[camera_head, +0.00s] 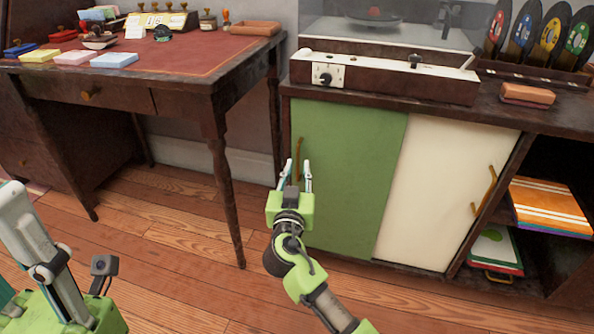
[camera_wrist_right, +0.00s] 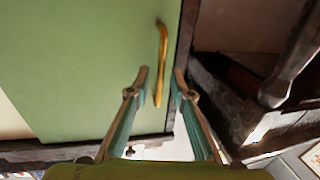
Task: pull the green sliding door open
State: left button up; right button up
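The green sliding door (camera_head: 347,170) covers the left part of the cabinet front, with a cream door (camera_head: 440,190) to its right. Its upright brass handle (camera_head: 298,152) is near its left edge. My right gripper (camera_head: 299,168) is open in front of the handle. In the right wrist view, the handle (camera_wrist_right: 162,50) shows between and beyond the two fingertips (camera_wrist_right: 162,73), against the green door (camera_wrist_right: 85,65). I see no clear contact. My left gripper (camera_head: 38,245) shows only partly at the lower left, and its opening is unclear.
A wooden desk (camera_head: 150,75) with a leg (camera_head: 225,190) stands left of the cabinet. A turntable (camera_head: 385,75) sits on the cabinet top. Open shelves with record sleeves (camera_head: 548,205) are at the right. The cream door has its own brass handle (camera_head: 484,190).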

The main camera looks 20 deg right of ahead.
grip_shut()
jog(key=s+d, duration=0.3)
jog(key=d, duration=0.2)
jog(key=s+d+p, duration=0.1)
jog(key=s+d, duration=0.3)
jog(key=d, duration=0.1)
jog(key=s+d, duration=0.3)
jog(key=d, duration=0.2)
jog(key=shift+s+d+p, duration=0.15)
jog(key=shift+s+p, duration=0.1)
jog(key=shift+p, duration=0.1)
jog(key=shift+f, duration=0.1)
jog(key=shift+o, duration=1.4)
grip_release()
jog(key=shift+s, duration=0.1)
jog(key=v, duration=0.7)
